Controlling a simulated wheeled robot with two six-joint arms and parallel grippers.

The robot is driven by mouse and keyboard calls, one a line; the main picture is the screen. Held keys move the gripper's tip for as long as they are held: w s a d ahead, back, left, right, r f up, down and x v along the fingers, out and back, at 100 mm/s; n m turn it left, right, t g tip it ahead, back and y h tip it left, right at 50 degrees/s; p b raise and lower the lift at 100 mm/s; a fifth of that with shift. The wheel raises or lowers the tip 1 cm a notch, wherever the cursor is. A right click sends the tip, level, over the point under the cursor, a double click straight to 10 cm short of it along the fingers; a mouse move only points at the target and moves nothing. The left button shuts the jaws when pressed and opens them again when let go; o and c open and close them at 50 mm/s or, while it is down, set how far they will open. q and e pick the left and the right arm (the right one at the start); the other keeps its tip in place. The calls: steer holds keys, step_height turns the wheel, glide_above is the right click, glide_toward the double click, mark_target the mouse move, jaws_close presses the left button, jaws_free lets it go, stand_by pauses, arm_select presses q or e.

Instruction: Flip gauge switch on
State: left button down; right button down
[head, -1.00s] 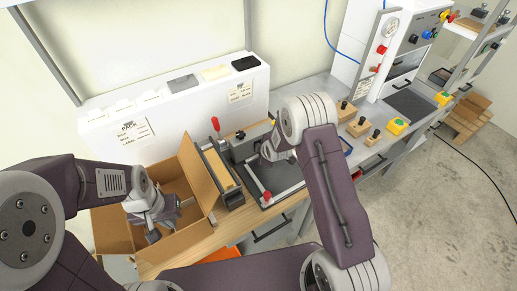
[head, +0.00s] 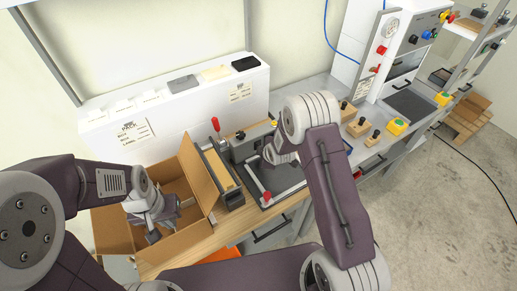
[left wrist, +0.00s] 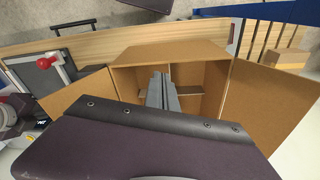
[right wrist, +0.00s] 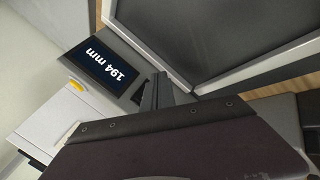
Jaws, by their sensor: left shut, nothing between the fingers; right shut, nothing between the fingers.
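The gauge (head: 243,146) is a grey unit at the back of the dark plate in the head view. In the right wrist view its dark display (right wrist: 103,66) is lit and reads 194 mm. A small dark part (right wrist: 141,94), possibly the switch, shows beside the display; its position cannot be told. My right gripper (right wrist: 157,90) is shut and empty, its tips close to that dark part; contact is unclear. In the head view the right gripper (head: 268,156) is partly hidden by its arm. My left gripper (left wrist: 161,82) is shut and empty over the open cardboard box (left wrist: 205,55).
A red-knobbed lever (head: 266,195) stands at the dark plate's front, and another red handle (head: 215,124) beside the box. A yellow part (right wrist: 76,86) is near the display. A white shelf unit (head: 190,110) runs along the back. Wooden blocks with black knobs (head: 358,127) sit right.

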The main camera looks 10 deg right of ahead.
steer(key=shift+s+d+r, duration=0.1)
steer(key=shift+s+d, duration=0.2)
steer(key=shift+s, duration=0.45)
steer(key=shift+s+d+r, duration=0.1)
steer(key=shift+s+d, duration=0.15)
steer(key=shift+s, duration=0.55)
steer(key=shift+s+d+r, duration=0.1)
steer(key=shift+s+d, duration=0.2)
steer(key=shift+s, duration=0.45)
step_height(320, 180, up, 13)
steer(key=d+m+t, duration=0.1)
steer(key=m+t, duration=0.1)
steer(key=s+f+m+g, duration=0.1)
steer(key=s+m+g, duration=0.3)
steer(key=s, duration=0.7)
steer(key=s+d+f+m+g+b, duration=0.1)
steer(key=s+m+g, duration=0.3)
steer(key=s+m, duration=0.4)
steer(key=s+f, duration=0.1)
steer(key=s, duration=0.2)
steer(key=shift+s+g+h, duration=0.25)
steer(key=shift+g+h, duration=0.05)
